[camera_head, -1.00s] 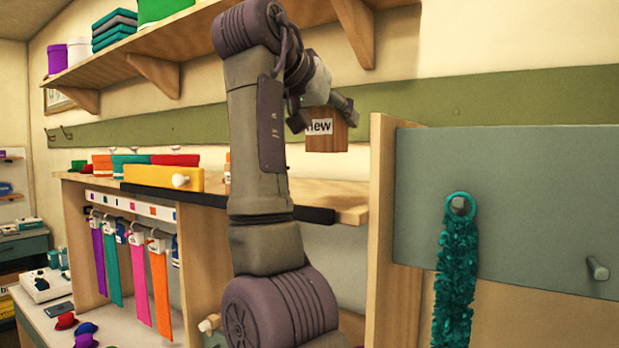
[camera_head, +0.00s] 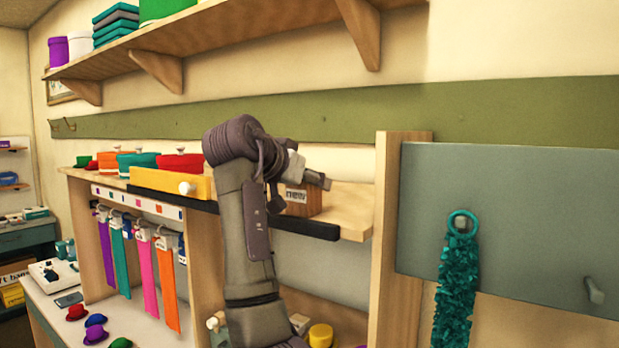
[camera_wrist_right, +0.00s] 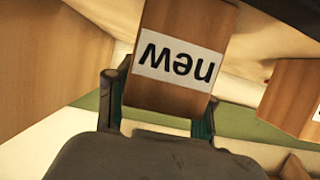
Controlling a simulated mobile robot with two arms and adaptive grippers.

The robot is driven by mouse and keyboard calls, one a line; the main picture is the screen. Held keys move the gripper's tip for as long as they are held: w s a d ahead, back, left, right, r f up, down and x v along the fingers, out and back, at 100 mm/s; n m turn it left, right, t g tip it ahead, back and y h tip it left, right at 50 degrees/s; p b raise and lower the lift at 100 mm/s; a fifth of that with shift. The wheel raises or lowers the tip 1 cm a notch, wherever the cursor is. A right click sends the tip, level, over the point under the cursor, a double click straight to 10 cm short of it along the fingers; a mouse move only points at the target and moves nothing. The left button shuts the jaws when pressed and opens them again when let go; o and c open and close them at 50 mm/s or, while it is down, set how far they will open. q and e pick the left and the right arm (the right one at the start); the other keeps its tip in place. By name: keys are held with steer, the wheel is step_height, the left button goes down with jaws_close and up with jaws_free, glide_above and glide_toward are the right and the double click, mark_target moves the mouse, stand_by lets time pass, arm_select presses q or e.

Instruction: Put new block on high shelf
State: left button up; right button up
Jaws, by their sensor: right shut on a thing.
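The new block (camera_head: 297,197) is a brown wooden block with a white label reading "new". My right gripper (camera_head: 305,178) is shut on it, low over the right end of the wooden shelf (camera_head: 348,212) of the rack. I cannot tell whether the block touches the shelf. In the right wrist view, the new block (camera_wrist_right: 185,25) sits between the two fingers of the right gripper (camera_wrist_right: 160,95), its label upside down in the picture. My left gripper is not in view.
A longer wall shelf (camera_head: 225,40) runs above. A grey panel (camera_head: 520,210) with a teal garland (camera_head: 457,270) stands right. Another wooden block (camera_wrist_right: 290,92) shows in the wrist view.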

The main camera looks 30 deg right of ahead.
steer(key=shift+s+f, duration=0.1)
steer(key=shift+f, duration=0.05)
steer(key=o, duration=1.2)
steer(key=b+v, duration=0.5)
steer(key=v, duration=0.7)
